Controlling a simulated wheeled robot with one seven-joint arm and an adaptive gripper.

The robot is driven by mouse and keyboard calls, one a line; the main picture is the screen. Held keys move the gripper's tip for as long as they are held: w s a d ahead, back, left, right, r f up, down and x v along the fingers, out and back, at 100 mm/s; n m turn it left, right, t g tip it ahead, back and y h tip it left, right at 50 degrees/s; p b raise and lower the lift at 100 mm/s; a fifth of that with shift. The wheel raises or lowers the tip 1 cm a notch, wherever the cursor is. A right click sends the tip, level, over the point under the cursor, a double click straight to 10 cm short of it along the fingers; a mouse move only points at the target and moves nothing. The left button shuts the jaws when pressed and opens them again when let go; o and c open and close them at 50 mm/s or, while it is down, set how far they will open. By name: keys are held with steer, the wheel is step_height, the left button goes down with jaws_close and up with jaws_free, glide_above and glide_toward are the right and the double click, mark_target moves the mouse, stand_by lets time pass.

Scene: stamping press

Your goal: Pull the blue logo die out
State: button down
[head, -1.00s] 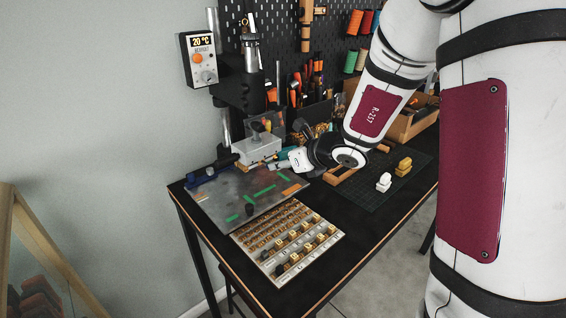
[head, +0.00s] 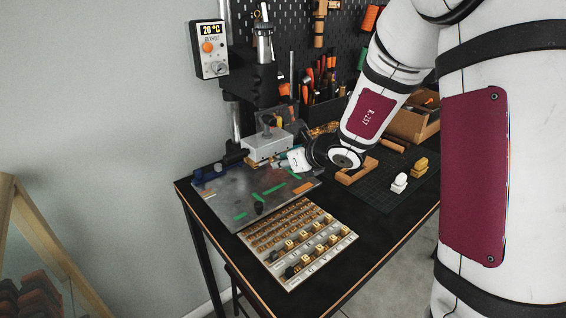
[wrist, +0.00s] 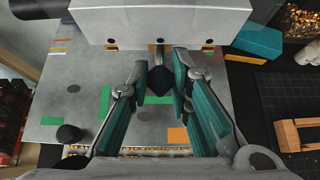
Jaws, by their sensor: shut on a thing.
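The blue logo die (wrist: 160,82) shows in the wrist view only as a dark navy knob on a short metal rod. The rod runs into the front of the pale press block (wrist: 160,22); anything inside the block is hidden. My gripper (wrist: 159,76) has its teal-padded fingers on either side of the knob, shut on it. In the head view, my gripper (head: 286,161) is right at the front of the press block (head: 267,147), and the knob cannot be made out there.
A metal plate (head: 232,198) with green and orange strips lies under the press, with a small dark knob (head: 259,208). In front is a tray (head: 337,248) of brass type. A wooden holder (head: 352,176) and white and yellow pieces (head: 399,183) stand on the cutting mat.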

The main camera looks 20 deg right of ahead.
steer(key=shift+s+d+r, duration=0.1)
steer(key=shift+s+d, duration=0.25)
steer(key=shift+s, duration=0.45)
stand_by(0.4)
steer(key=s+d, duration=0.2)
steer(key=s, duration=0.4)
steer(key=shift+s+d, duration=0.15)
steer(key=shift+d, duration=0.15)
stand_by(0.3)
stand_by(0.4)
